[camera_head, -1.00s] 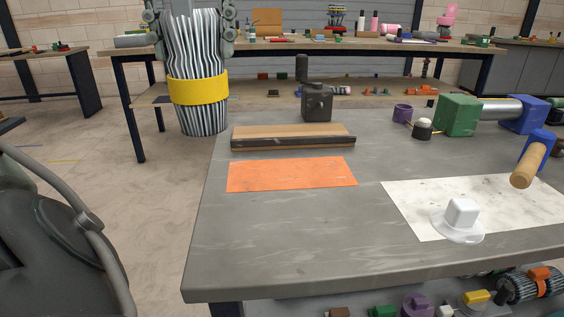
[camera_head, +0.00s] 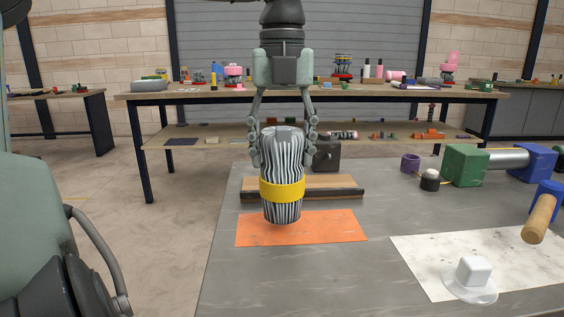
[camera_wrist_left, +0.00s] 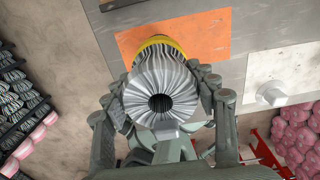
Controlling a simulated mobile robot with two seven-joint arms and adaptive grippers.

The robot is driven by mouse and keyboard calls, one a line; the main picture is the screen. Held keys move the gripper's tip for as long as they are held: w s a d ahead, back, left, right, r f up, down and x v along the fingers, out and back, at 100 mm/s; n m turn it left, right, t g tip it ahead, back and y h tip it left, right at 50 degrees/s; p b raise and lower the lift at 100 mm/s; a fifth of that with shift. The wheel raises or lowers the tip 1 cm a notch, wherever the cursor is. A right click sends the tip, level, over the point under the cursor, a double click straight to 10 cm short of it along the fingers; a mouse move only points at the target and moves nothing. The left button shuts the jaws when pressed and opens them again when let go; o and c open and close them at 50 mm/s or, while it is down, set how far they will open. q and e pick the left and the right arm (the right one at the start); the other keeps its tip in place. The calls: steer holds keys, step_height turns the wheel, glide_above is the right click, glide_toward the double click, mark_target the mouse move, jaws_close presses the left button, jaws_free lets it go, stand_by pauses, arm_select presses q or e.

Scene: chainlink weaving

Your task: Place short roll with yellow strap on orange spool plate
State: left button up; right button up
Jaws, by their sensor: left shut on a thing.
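The short roll (camera_head: 283,205), striped black and white with a yellow strap (camera_head: 282,189) around its lower part, hangs upright in my left gripper (camera_head: 283,140). The gripper's fingers are shut on the roll's upper part from both sides. In the left wrist view the roll (camera_wrist_left: 160,85) is seen end-on, with its dark centre hole, between the fingers. The orange plate (camera_head: 340,228) lies flat on the grey table, and the roll's lower end is in front of it in the head view. I cannot tell whether the roll touches the plate. My right gripper is not in view.
A wood-topped block (camera_head: 335,187) lies just behind the orange plate, with a dark device (camera_head: 327,154) behind it. To the right are a white sheet (camera_head: 425,262) with a white block (camera_head: 473,270), a mallet (camera_head: 541,215) and a green vise (camera_head: 465,165). The front table area is bare.

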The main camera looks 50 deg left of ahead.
arm_select(q)
step_height(320, 180, down, 2)
steer(key=shift+f, duration=0.25)
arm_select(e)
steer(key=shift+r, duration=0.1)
arm_select(q)
steer(key=shift+f, duration=0.1)
steer(key=o, duration=1.2)
steer(key=shift+o, duration=1.4)
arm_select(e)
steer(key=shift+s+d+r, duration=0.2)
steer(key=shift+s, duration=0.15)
